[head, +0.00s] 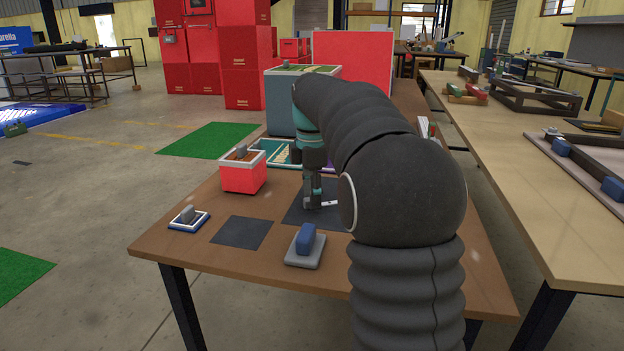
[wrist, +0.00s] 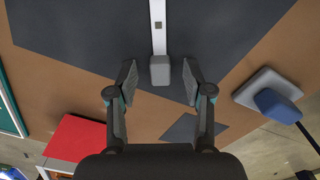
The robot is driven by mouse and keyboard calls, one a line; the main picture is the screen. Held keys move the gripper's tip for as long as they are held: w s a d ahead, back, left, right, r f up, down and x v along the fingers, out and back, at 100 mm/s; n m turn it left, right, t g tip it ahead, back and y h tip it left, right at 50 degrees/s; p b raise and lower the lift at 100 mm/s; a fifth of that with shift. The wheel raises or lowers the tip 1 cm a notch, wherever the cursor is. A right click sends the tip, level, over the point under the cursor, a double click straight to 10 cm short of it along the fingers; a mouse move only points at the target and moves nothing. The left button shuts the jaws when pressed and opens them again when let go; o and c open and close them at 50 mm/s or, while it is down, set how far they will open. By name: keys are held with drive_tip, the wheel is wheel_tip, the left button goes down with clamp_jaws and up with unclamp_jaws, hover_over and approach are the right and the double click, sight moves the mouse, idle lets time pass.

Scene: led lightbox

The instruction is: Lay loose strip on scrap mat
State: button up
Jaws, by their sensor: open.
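A white strip (wrist: 158,25) with a grey end block (wrist: 160,70) runs over the large dark mat (wrist: 80,25) in the wrist view. In the head view a short part of the strip (head: 328,204) shows over this mat (head: 296,215); my arm hides the rest. My gripper (wrist: 160,78) is open, with one finger on each side of the grey block and a gap on both sides. It also shows in the head view (head: 313,204), low over the mat. A smaller dark mat (head: 241,232) lies bare to the left. I cannot tell which mat is the scrap mat.
A red bin (head: 243,179) stands at the table's left. A small framed block (head: 188,219) and a blue-handled grey pad (head: 303,263) lie near the front edge. A teal-edged tray (head: 283,153) and a large grey-green box (head: 282,105) are behind. Brown table shows between them.

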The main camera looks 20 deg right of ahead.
wheel_tip(320, 180, up, 12)
drive_tip(key=shift+f, duration=0.15)
idle(0.3)
idle(0.4)
